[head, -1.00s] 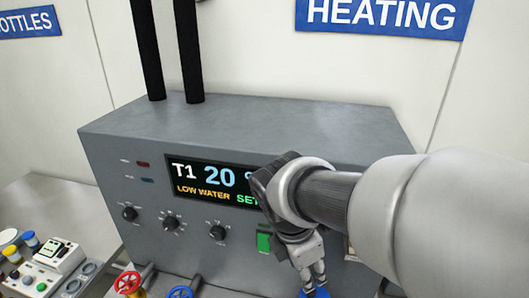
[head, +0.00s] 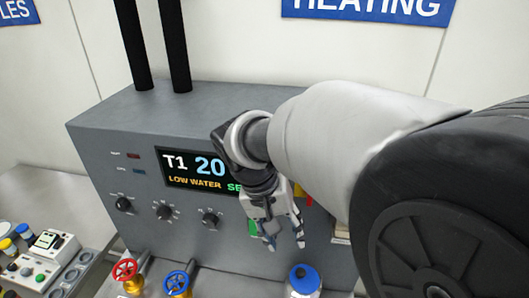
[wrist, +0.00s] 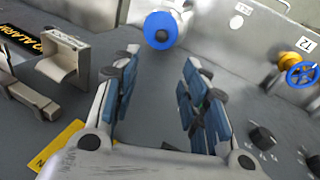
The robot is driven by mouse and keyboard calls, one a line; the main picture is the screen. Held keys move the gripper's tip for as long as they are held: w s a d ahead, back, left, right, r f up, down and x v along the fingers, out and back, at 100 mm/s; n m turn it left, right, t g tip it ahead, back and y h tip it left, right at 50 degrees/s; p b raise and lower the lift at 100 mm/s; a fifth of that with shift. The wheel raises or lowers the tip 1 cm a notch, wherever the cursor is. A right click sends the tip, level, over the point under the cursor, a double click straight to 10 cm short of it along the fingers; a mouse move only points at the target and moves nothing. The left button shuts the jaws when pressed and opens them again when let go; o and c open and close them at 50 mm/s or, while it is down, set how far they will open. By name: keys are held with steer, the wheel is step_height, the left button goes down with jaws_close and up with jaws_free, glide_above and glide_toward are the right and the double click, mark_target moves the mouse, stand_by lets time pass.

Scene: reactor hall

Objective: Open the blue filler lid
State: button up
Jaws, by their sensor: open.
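The blue filler lid (head: 304,278) is a round blue cap on a pale, light-coloured body at the bottom of the head view, in front of the grey heating unit. It looks seated on that body. In the wrist view the blue lid (wrist: 161,30) lies beyond the fingertips, at the top centre. My gripper (head: 285,242) hangs above and slightly left of the lid, apart from it. In the wrist view my gripper (wrist: 158,72) is open, with nothing between its blue-padded fingers.
The heating unit (head: 95,140) has a display reading T1 20 and LOW WATER, with several knobs below. A red handwheel (head: 125,270) and a blue handwheel (head: 178,282) stand left of the lid. A small control panel (head: 48,240) sits at far left.

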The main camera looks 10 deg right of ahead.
steer(key=m, duration=0.6)
steer(key=m+g, duration=0.1)
steer(key=m, duration=1.2)
glide_toward(301, 271)
steer(key=shift+h, duration=0.4)
steer(key=x, duration=0.8)
steer(key=shift+a+f, duration=0.25)
steer(key=shift+f, duration=0.1)
steer(key=shift+c, duration=0.3)
jaws_close()
